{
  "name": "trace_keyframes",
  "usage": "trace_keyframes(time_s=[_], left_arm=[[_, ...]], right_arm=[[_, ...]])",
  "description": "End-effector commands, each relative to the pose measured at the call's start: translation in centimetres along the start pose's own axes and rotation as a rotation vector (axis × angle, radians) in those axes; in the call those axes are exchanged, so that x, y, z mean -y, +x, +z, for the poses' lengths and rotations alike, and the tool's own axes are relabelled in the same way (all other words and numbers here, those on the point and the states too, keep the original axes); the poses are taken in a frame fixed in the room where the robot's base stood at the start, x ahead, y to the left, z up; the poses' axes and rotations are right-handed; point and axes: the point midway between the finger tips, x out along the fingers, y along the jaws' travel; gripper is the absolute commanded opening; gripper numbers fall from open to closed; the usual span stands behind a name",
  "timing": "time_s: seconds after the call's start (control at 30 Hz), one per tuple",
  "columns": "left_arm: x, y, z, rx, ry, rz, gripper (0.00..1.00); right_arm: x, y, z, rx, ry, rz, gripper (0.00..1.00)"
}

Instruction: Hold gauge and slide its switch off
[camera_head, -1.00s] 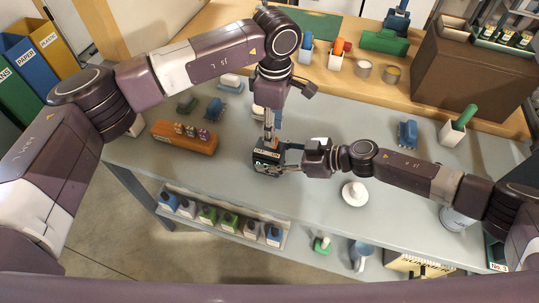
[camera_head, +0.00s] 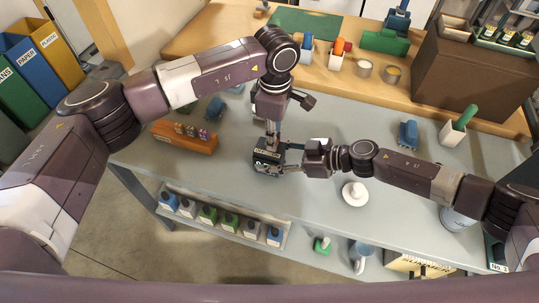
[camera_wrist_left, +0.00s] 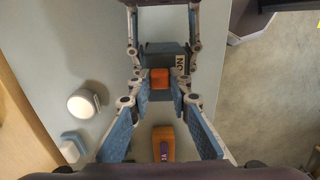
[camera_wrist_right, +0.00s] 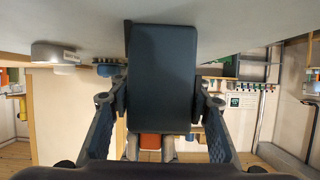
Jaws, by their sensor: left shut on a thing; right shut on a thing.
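The gauge (camera_head: 268,157) is a small dark box above the grey table, with a pale label on its top edge. My right gripper (camera_head: 290,158) is shut on it from the right; its dark flat back fills the middle of the right wrist view (camera_wrist_right: 162,80). My left gripper (camera_head: 270,142) reaches down onto the gauge from above. In the left wrist view, its fingertips close on the orange switch (camera_wrist_left: 160,78), beside a label with the letters of "ON" upside down. The gauge's dial face is not readable.
An orange holder (camera_head: 195,145) with small items stands left of the gauge. A white round object (camera_head: 355,194) lies to the right. Several coloured bottles (camera_head: 208,214) line a front shelf. A brown box (camera_head: 470,75) stands on the wooden bench behind.

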Motion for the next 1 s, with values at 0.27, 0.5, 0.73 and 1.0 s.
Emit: trace_keyframes(time_s=[0.27, 0.5, 0.73, 1.0], left_arm=[[-0.1, 0.0, -0.2, 0.0, -0.001, 0.001, 0.0], [-0.1, 0.0, -1.8, -0.002, -0.003, 0.002, 0.0], [-0.1, 0.0, -1.6, 0.0, -0.001, 0.001, 0.36], [-0.1, -0.2, -1.6, 0.0, 0.0, 0.002, 0.36]], right_arm=[[0.0, 0.0, 0.0, 0.0, 0.0, 0.0, 0.15], [0.0, 0.0, 0.0, 0.0, 0.0, -0.001, 0.15], [0.0, 0.0, 0.0, 0.0, 0.0, -0.001, 0.15], [0.0, 0.0, 0.0, 0.0, 0.0, -0.001, 0.15]])
